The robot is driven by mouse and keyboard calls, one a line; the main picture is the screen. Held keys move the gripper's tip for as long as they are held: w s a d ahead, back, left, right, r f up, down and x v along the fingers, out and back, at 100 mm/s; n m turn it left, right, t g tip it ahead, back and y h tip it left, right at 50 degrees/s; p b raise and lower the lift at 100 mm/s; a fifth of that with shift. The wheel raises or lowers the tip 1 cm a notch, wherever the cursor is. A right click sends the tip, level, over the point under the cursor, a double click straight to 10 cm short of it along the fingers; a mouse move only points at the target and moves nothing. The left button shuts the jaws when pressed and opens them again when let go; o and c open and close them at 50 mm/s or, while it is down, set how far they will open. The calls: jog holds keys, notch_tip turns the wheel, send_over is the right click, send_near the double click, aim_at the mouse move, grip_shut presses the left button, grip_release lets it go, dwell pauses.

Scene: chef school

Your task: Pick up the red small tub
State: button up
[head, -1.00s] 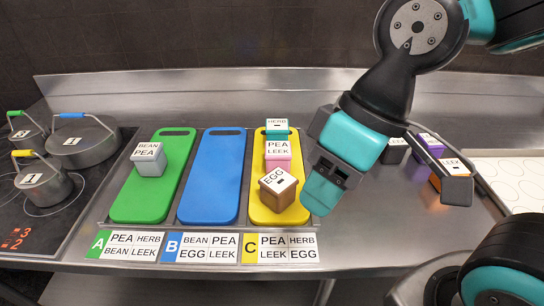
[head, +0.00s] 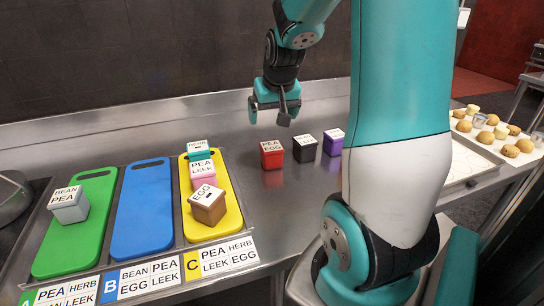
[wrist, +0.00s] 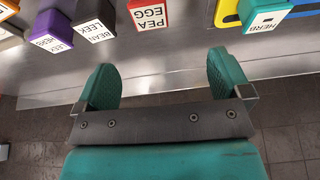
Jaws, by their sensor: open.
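The red small tub (head: 272,161) stands on the steel counter, with a white PEA EGG label on its lid. It also shows at the top of the wrist view (wrist: 149,14), beyond the fingertips and between their lines. My gripper (head: 271,112) is above the counter behind the tub, apart from it. In the wrist view my gripper (wrist: 161,68) has its two teal fingers wide apart with nothing between them.
A black tub (head: 305,150) and a purple tub (head: 333,145) stand close to the right of the red one. Left are a yellow board (head: 228,228) bearing teal, pink and brown tubs, a blue board (head: 143,210) and a green board (head: 85,235). A back wall (head: 130,70) rises behind.

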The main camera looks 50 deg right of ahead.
aim_at(273, 147)
jog(key=shift+m, duration=0.3)
jog(key=x, duration=0.4)
jog(key=d+p+x, duration=0.1)
jog(key=x, duration=0.7)
jog(key=shift+s+d+r, duration=0.1)
jog(key=shift+s+d, duration=0.25)
jog(key=shift+d, duration=0.05)
jog(key=shift+p+x, duration=1)
jog(key=shift+x, duration=1.9)
jog(key=shift+s+d, duration=0.1)
jog(key=shift+d, duration=0.05)
jog(key=c, duration=1.1)
